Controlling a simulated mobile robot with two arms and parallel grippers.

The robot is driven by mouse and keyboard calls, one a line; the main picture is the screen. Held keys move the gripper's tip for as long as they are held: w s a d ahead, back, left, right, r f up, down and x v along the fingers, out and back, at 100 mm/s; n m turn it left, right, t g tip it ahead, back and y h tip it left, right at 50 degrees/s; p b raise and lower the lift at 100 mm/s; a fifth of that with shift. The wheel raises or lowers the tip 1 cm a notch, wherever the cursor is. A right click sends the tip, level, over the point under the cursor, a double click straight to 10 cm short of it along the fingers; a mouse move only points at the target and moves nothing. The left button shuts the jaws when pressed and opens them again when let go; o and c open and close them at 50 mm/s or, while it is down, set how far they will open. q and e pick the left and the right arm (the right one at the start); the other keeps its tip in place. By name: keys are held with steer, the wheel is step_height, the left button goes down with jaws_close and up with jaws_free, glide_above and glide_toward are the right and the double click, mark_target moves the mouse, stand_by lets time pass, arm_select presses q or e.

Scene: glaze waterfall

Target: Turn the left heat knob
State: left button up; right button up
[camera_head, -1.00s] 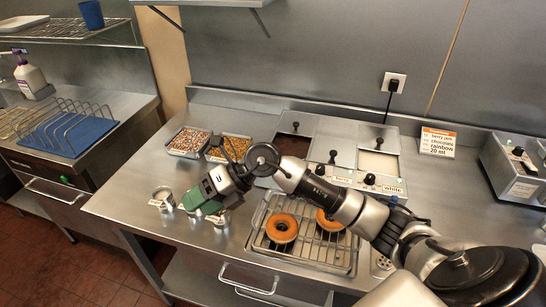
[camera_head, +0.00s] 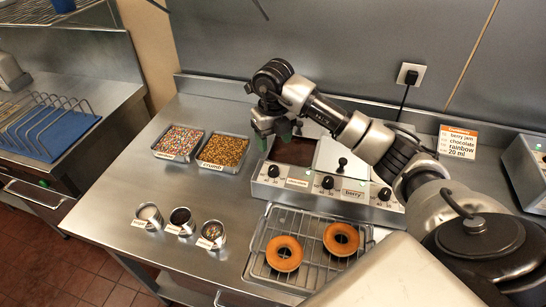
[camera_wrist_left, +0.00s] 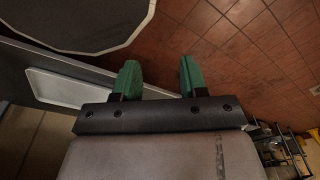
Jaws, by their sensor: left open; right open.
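The glaze warmer (camera_head: 314,196) stands at the back of the counter with several dark knobs along its front panel. The left heat knob (camera_head: 273,171) is at the panel's left end. My right gripper (camera_head: 273,136), with green fingertips, points down above and behind that knob, near the warmer's left edge and the brown-filled well (camera_head: 293,152). It is open and appears apart from the knob. My left gripper (camera_wrist_left: 159,78) shows only in the left wrist view, open and empty above the tiled floor.
A wire rack (camera_head: 262,268) with two donuts (camera_head: 284,253) sits in front of the warmer. Two topping trays (camera_head: 222,152) are left of it. Several small cups (camera_head: 181,220) stand at front left. The counter between them is clear.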

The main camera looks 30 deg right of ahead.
mark_target(274, 168)
steer(key=shift+s+a+f+p, duration=0.2)
steer(key=shift+s+f+p, duration=0.1)
steer(key=shift+f, duration=0.3)
steer(key=shift+s+a+f+p, duration=0.15)
steer(key=shift+s+f+p, duration=0.1)
steer(key=shift+f, duration=0.3)
step_height(274, 168, down, 3)
steer(key=shift+f+p, duration=0.2)
steer(key=shift+p, duration=0.25)
steer(key=f, duration=0.3)
steer(key=shift+w+d+f+p, duration=0.1)
steer(key=shift+w+f+p, duration=0.1)
steer(key=shift+f+p, duration=0.2)
steer(key=shift+f, duration=0.1)
steer(key=shift+c, duration=0.7)
steer(key=c, duration=0.8)
arm_select(q)
steer(key=s+r, duration=0.1)
steer(key=s+a+r, duration=0.1)
steer(key=s, duration=0.1)
steer(key=shift+a+r, duration=0.1)
steer(key=shift+r, duration=0.25)
steer(key=shift+f, duration=0.1)
